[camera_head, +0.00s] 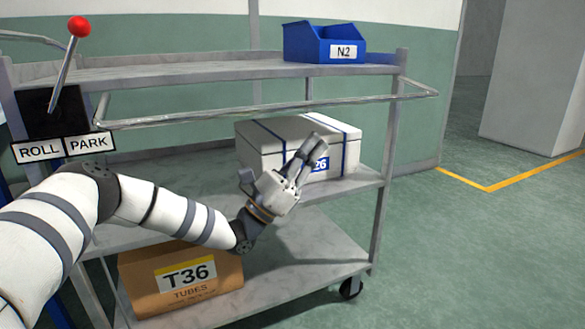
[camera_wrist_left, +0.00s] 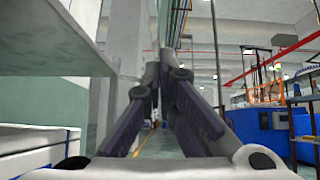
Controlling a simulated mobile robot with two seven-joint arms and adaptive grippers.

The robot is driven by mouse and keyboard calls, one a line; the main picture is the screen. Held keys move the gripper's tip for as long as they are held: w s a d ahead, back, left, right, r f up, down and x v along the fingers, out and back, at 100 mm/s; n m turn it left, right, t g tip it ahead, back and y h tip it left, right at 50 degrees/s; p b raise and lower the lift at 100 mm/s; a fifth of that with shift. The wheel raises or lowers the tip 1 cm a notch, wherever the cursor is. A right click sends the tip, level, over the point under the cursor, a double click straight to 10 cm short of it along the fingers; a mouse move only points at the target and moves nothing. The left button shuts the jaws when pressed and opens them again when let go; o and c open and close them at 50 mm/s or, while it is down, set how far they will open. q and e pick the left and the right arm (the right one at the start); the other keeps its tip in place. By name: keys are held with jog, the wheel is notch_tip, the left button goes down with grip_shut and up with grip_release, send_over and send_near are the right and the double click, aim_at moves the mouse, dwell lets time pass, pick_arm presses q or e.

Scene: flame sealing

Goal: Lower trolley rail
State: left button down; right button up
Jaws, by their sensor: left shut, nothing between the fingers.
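The grey metal trolley rail (camera_head: 265,112) runs across the front of the trolley just below the top shelf (camera_head: 215,72). It stands out from the frame, with its right end (camera_head: 432,94) past the right post. My left gripper (camera_head: 314,146) is below the rail in the picture, in front of the white box, with its fingers pointing up and right. It is shut and empty, and looks apart from the rail. In the left wrist view its fingers (camera_wrist_left: 158,68) come together at the tips; I cannot pick out the rail there. My right gripper is not in view.
A red-knobbed lever (camera_head: 79,27) leans right above ROLL and PARK labels (camera_head: 63,147). A blue N2 bin (camera_head: 302,45) stands on the top shelf, a white box (camera_head: 268,146) on the middle, a T36 carton (camera_head: 140,283) on the bottom. Floor right of the trolley is clear.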

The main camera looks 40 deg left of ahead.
aim_at(321, 107)
pick_arm(q)
jog(key=shift+a+r+p, duration=0.1)
jog(key=shift+r+p, duration=0.3)
jog(key=shift+r, duration=1.45)
jog(key=shift+r, duration=0.1)
jog(key=r+n+y, duration=0.1)
jog(key=r+n+p, duration=0.1)
jog(key=d+r+y+p, duration=0.1)
jog(key=shift+s+n+t+y, duration=0.3)
jog(key=shift+n+t, duration=0.1)
jog(key=shift+f, duration=0.15)
